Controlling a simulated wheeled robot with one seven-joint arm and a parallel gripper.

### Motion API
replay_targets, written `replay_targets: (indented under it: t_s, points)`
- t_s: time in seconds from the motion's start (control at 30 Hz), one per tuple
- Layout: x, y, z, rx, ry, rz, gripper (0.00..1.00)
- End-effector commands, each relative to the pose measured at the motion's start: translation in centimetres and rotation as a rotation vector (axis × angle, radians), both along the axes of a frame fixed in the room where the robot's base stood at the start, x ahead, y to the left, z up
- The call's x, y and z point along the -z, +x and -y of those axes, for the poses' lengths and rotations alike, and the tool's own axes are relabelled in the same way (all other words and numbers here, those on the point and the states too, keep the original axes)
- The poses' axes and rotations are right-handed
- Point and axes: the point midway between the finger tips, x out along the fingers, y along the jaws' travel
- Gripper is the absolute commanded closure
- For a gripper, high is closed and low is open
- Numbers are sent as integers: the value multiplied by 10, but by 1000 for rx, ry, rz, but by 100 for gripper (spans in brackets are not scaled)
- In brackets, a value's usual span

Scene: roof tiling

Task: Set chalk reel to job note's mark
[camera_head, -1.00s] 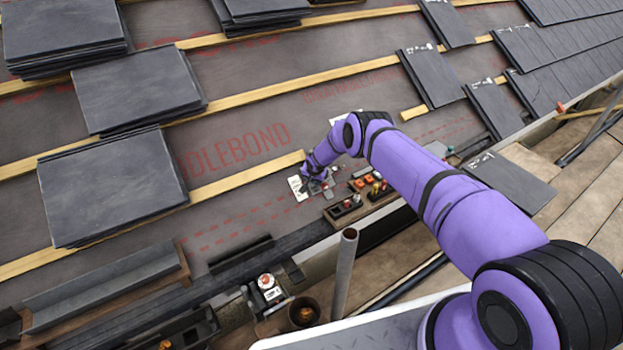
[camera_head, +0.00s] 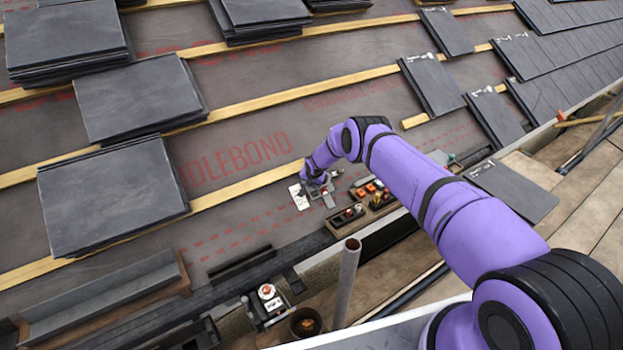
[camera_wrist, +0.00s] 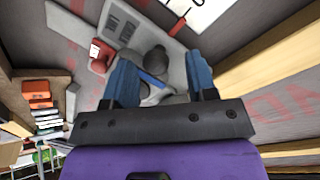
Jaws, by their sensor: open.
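A grey device, probably the chalk reel (camera_wrist: 172,48), lies under my gripper in the wrist view. It has a flat plate with dark, unreadable markings, a red knob (camera_wrist: 101,55) on its left and a dark rounded part with a blue strip. My gripper (camera_wrist: 161,77) is open, its two blue fingers on either side of that rounded part; I cannot tell whether they touch it. In the head view my gripper (camera_head: 317,182) is small and partly hides the device. A white card with black marks, probably the job note (camera_head: 299,196), lies beside it; its edge shows in the wrist view (camera_wrist: 203,10).
Slate stacks (camera_head: 112,197) lie on the battens at left. A grey upright pipe (camera_head: 347,280) stands in front. Open underlay (camera_head: 240,215) lies left of the card.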

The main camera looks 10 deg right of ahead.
Motion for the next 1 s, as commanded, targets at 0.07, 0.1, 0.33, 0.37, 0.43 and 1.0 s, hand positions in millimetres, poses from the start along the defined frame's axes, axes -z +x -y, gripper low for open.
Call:
replay_targets:
  t_s: [0.07,0.1,0.33,0.37,0.43,1.0]
  points:
    - [-6,-1,-1,-1,0,1,48]
    - [-9,-3,-1,-2,0,1,48]
    - [-36,-16,1,-1,0,1,48]
    - [-40,-18,1,-1,0,1,48]
    - [-49,-23,2,-1,-1,1,48]
    - [-95,-46,3,0,0,2,48]
